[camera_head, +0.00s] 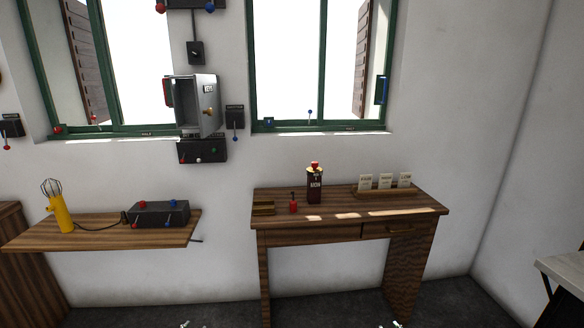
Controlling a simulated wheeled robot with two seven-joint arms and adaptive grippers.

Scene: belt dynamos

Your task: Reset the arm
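Small pale tips at the bottom edge of the head view look like my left gripper (192,324) and my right gripper (391,324). Only their ends show, low in front of the furniture and apart from everything. Whether their fingers are open or shut is too small to tell. The rest of both arms is out of view.
A wooden desk (350,206) holds a dark bottle (314,188), a small red-topped item (293,205) and several cards (386,182). An open metal box (196,105) hangs between windows.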

